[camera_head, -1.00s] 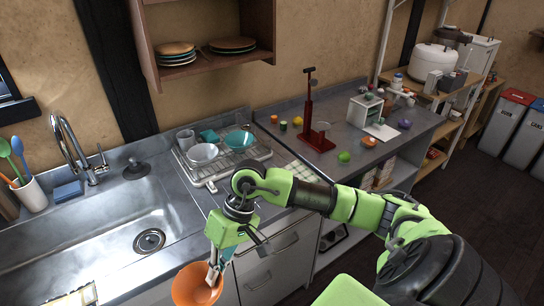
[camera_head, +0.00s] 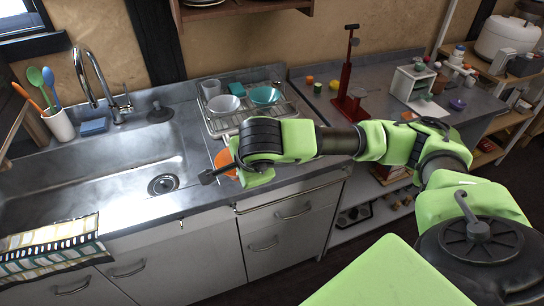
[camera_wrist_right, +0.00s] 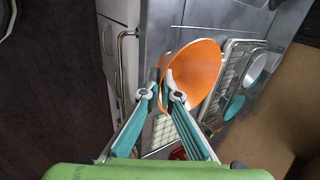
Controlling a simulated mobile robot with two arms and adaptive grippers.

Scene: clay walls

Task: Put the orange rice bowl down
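The orange rice bowl (camera_head: 224,158) is over the counter strip between the sink and the dish rack. In the head view it is mostly hidden behind my right gripper (camera_head: 232,174). In the right wrist view the bowl (camera_wrist_right: 196,68) shows large, tilted, with its rim between the fingertips of my right gripper (camera_wrist_right: 162,86). The gripper is shut on that rim. I cannot tell whether the bowl's base touches the counter (camera_head: 196,202). My left gripper is not in view.
The dish rack (camera_head: 216,130) holds a white bowl (camera_head: 226,104), a teal bowl (camera_head: 265,96) and a cup. The sink (camera_head: 100,165) lies to the left. A red stand (camera_head: 348,85) and small items are on the right counter. The counter strip near the sink is clear.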

